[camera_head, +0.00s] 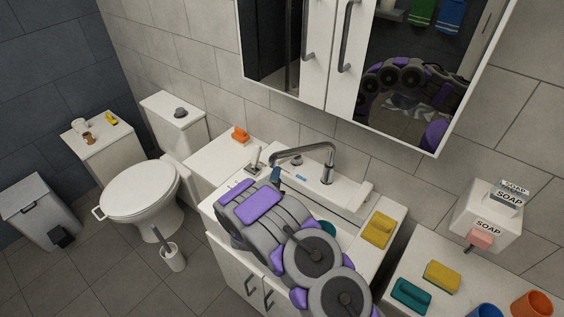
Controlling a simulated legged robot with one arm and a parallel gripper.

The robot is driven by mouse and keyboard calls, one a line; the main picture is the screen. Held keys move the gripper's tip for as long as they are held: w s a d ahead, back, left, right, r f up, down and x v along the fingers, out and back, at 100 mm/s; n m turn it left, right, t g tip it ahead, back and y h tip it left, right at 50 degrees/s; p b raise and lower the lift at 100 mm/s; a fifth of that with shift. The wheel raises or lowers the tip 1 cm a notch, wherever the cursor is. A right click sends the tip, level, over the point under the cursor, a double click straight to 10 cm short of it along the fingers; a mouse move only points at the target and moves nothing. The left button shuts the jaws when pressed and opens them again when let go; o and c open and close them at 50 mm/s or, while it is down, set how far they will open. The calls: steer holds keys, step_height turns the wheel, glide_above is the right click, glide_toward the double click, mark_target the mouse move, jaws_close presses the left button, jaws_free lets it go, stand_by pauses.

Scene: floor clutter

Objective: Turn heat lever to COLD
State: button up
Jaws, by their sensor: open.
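The chrome faucet (327,165) stands at the back of the white sink, its spout reaching left. A small pale lever-like piece (255,158) stands upright at the sink's left back corner, and a white block-like handle (362,194) sits at the right. A small blue mark (301,178) shows on the ledge left of the faucet base. I cannot tell which piece is the heat lever or read its setting. My gripper (266,174) is at the far end of my grey and purple arm, by the left back of the sink. It is open, but its fingers are mostly hidden by my arm.
A yellow sponge (379,229) lies on the sink's right edge. The mirror cabinet (345,60) hangs above. An orange item (240,134) lies on the left counter. The toilet (143,190) stands at left.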

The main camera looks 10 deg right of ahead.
mark_target(283, 162)
steer(key=x, duration=0.3)
steer(key=b+x, duration=0.1)
steer(key=x, duration=0.1)
steer(key=d+x, duration=0.1)
steer(key=x, duration=0.2)
steer(key=shift+w+f+b, duration=0.1)
steer(key=shift+w+b, duration=0.05)
steer(key=shift+b, duration=0.25)
steer(key=shift+w+d, duration=0.15)
steer(key=shift+w, duration=0.4)
steer(key=shift+w+a, duration=0.15)
steer(key=shift+a, duration=0.35)
steer(key=shift+d, duration=0.45)
steer(key=c, duration=0.4)
steer(key=shift+a, duration=0.15)
jaws_close()
